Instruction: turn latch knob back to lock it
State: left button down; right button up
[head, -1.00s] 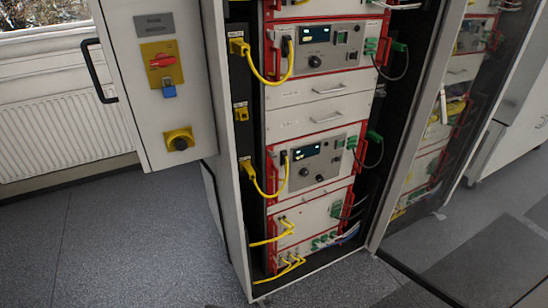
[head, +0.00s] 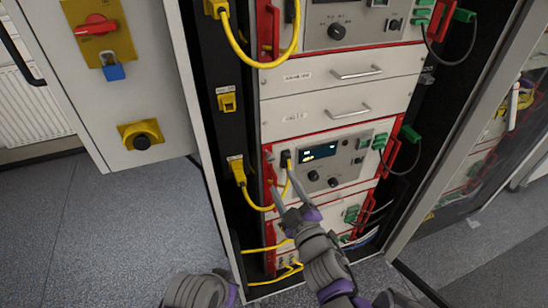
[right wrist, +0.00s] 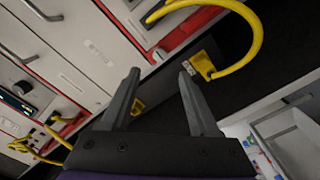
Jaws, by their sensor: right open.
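A small pale knob (right wrist: 158,56) sits on the red edge strip of a rack unit in the right wrist view. I take it for the latch knob, though it is small and its turn angle cannot be told. A small grey spot on the red strip in the head view (head: 270,157) may be the same knob. My right gripper (head: 281,181) is open and empty, in front of the lower instrument's left side. In the right wrist view its fingertips (right wrist: 160,75) stand apart either side of the line to the knob, apparently not touching it. My left gripper is out of view.
Yellow cables (head: 243,187) loop close to the right gripper. A yellow socket (head: 227,102) sits on the black side strip. The cabinet door (head: 160,95) stands open at left, with a red switch (head: 95,26) and black knob (head: 142,142). Floor is clear at lower left.

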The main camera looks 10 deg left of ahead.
aim_at(271, 160)
jog(key=x, duration=0.9)
jog(key=shift+w+a+p, duration=0.1)
jog(key=shift+w+p, duration=0.05)
jog(key=shift+p, duration=0.25)
jog(key=shift+c, duration=0.4)
grip_shut()
